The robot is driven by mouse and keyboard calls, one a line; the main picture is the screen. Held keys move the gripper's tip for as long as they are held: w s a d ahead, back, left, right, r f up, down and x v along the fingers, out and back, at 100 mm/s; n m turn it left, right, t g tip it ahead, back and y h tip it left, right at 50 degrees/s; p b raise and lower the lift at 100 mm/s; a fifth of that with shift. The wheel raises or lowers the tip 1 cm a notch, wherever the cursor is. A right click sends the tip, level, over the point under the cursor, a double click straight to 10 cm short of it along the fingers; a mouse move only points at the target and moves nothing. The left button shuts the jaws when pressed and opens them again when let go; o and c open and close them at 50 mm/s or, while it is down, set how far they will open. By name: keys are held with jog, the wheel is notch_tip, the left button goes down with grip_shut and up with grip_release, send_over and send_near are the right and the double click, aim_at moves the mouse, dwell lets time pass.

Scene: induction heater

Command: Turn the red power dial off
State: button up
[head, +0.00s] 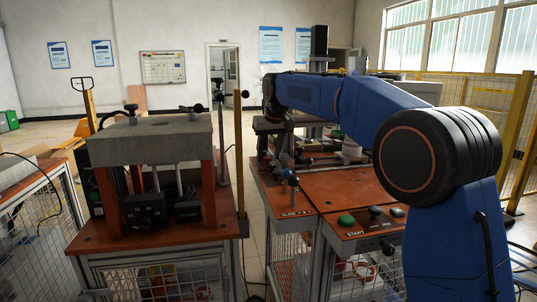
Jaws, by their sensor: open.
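My blue arm reaches from the right to the left over the orange-topped workbench (345,197). My gripper (279,147) hangs at the arm's end, pointing down over the bench's left part. It is small and dark here, and its fingers blend with the fixtures behind; it is open. A small blue-topped knob (287,174) stands below it near the bench's left edge, apart from it as far as I can tell. I cannot make out a clearly red dial; it may be hidden or too small to tell.
A green button (346,220) marked START and a black knob (375,212) sit at the bench front. A second bench (150,233) with a grey block (150,140) on red posts stands left, across a narrow gap. A yellow fence (519,140) stands right. Open floor lies behind.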

jog(key=shift+f, duration=0.1)
jog(key=c, duration=1)
jog(key=shift+n, duration=0.7)
jog(key=shift+c, duration=0.2)
jog(key=shift+y, duration=0.3)
jog(key=o, duration=1)
jog(key=shift+o, duration=0.2)
jog(key=v, duration=1.7)
jog(key=shift+r, duration=0.25)
